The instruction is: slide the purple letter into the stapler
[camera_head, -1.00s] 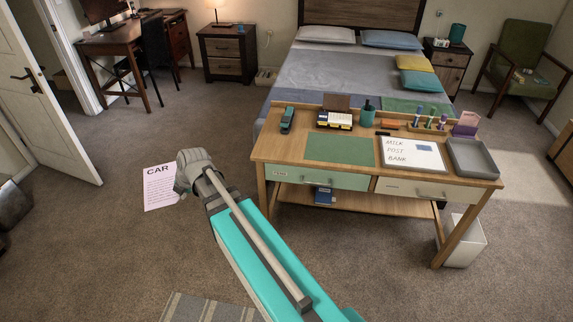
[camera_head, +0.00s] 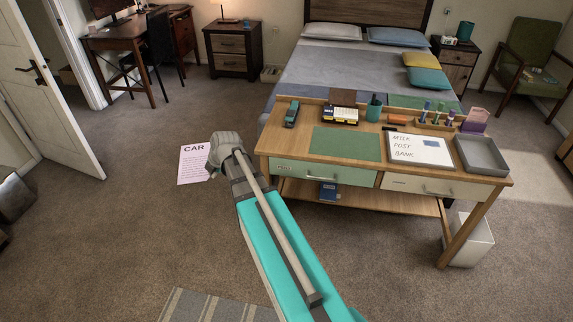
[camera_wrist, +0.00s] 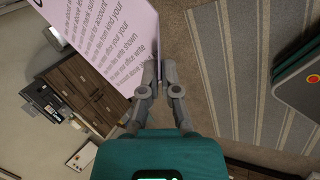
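The letter (camera_head: 193,163), a pale pink-purple sheet headed CAR, hangs in the air at the left of the desk in the head view. My gripper (camera_wrist: 160,70) is shut on an edge of the letter, which also fills the upper part of the wrist view (camera_wrist: 105,40). In the head view my wrist hides the fingers and the letter's right edge. A dark teal stapler (camera_head: 291,114) stands at the desk's back left corner, to the right of my gripper and apart from the letter.
The floor left of the desk is clear.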

